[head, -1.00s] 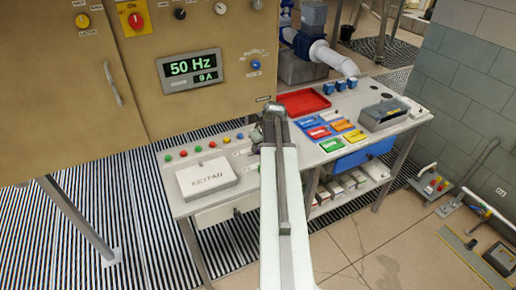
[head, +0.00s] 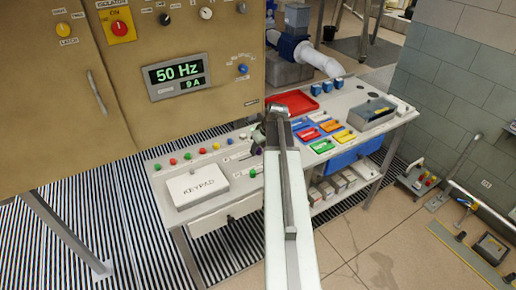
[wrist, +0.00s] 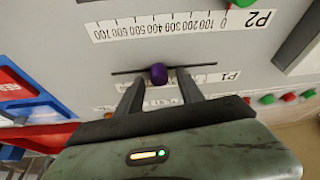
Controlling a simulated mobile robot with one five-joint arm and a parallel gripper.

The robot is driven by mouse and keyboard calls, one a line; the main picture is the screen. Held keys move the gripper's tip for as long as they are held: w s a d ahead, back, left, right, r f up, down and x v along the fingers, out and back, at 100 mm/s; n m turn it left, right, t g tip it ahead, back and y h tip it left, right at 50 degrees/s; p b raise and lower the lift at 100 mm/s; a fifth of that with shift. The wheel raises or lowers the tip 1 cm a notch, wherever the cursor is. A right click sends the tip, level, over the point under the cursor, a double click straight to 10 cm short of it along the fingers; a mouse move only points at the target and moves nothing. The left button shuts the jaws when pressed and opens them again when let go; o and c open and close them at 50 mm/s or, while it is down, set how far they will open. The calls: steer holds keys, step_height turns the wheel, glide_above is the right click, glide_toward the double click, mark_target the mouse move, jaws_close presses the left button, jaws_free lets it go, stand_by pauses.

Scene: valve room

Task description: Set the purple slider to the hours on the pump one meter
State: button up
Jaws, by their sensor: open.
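The purple slider (wrist: 158,73) is a small knob in a thin dark slot in the wrist view, near the middle of the slot. My gripper (wrist: 160,84) is open, with one finger on each side of the knob; I cannot tell whether they touch it. The label P1 (wrist: 232,76) and a scale beside the slot appear upside down, partly hidden by the fingers. A second scale (wrist: 170,26) labelled P2 runs above it, with numbers from 0 to 700. In the head view my gripper (head: 272,122) is over the desk panel. No pump one hours reading can be made out.
A white keypad box (head: 197,187) and a row of coloured buttons (head: 188,156) sit left of the gripper. Coloured trays (head: 321,133) and a grey box (head: 371,115) are to the right. A cabinet display (head: 180,73) reads 50 Hz and 9 A.

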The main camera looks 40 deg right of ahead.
steer(key=p+v, duration=0.7)
steer(key=shift+r, duration=0.4)
steer(key=shift+s, duration=0.15)
steer(key=shift+f, duration=0.1)
